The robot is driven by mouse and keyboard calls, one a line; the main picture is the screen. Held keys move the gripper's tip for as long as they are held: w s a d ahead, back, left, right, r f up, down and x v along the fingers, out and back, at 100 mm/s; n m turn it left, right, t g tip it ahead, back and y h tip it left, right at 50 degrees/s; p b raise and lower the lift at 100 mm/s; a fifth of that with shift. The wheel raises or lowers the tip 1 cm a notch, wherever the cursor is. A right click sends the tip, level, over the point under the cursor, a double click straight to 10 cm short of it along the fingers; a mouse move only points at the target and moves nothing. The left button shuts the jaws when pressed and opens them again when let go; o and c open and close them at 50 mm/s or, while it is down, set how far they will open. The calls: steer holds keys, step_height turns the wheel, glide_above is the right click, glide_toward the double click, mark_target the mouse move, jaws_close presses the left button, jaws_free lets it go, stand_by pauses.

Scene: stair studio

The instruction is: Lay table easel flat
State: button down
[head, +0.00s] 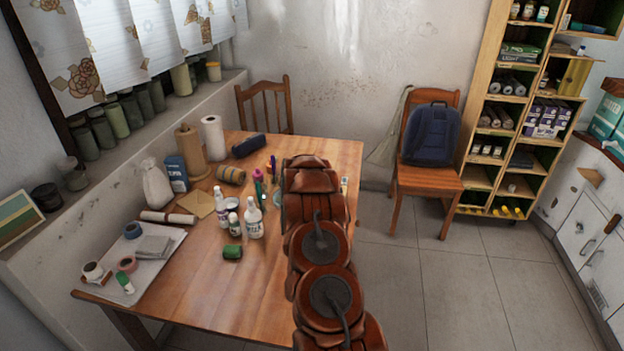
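I cannot make out a table easel in the head view; my own arm covers part of the table and may hide things behind it. The wooden table (205,283) stands in the middle left, with its left and front parts showing. My arm reaches over the table's right side, and my gripper at its far end is not visible. A small landscape picture (18,226) leans at the far left on the ledge; no easel shows under it.
A tray (158,262) with tape rolls lies at the table's left. Several bottles (254,218), a paper roll (214,138) and a white bag (156,184) stand behind. A chair (428,182) holds a blue backpack (431,135). Bare floor (465,285) lies right of the table.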

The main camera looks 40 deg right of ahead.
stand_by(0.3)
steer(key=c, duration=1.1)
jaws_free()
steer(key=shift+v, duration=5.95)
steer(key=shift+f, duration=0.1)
